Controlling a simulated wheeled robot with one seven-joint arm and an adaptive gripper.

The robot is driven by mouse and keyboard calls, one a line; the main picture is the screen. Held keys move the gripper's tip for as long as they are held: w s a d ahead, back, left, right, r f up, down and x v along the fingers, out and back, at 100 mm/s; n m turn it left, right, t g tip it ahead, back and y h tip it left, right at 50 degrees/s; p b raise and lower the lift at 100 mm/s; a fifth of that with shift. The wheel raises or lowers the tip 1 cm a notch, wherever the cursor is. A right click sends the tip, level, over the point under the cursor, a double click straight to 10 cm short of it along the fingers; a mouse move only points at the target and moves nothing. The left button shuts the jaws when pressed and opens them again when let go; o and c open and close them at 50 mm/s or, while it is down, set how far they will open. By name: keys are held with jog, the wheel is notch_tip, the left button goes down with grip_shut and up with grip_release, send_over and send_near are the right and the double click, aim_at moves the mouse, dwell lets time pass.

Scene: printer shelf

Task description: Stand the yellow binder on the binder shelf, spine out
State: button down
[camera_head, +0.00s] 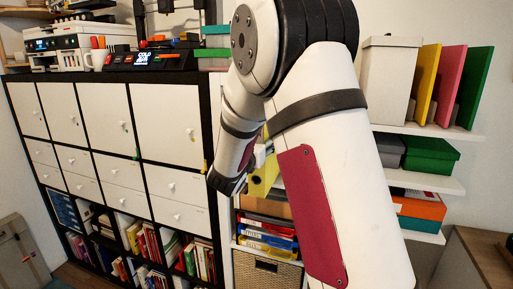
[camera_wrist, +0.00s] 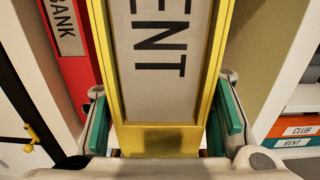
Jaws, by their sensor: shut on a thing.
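The yellow binder (camera_wrist: 166,142) fills the middle of the wrist view, its spine label facing the camera with the letters "ENT" visible. My gripper (camera_wrist: 162,112) is shut on it, with a teal pad on each side of the spine. In the head view the yellow binder (camera_head: 262,180) shows only as a small tilted patch beside my arm. My gripper (camera_head: 262,158) is mostly hidden there. A red binder (camera_wrist: 72,62) labelled "BANK" stands just left of the yellow one in the wrist view. I cannot tell whether the yellow binder rests on the shelf.
A white cabinet (camera_head: 170,120) stands left in the head view. Stacked trays (camera_head: 268,232) and a wicker basket (camera_head: 265,270) lie below the binder. My arm hides the middle shelves.

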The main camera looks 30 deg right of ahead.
jog(key=shift+b+x, duration=0.85)
jog(key=shift+x, duration=2.1)
jog(key=shift+f, duration=0.4)
jog(key=c, duration=0.7)
grip_release()
jog(key=shift+f, duration=0.1)
jog(key=v, duration=1.2)
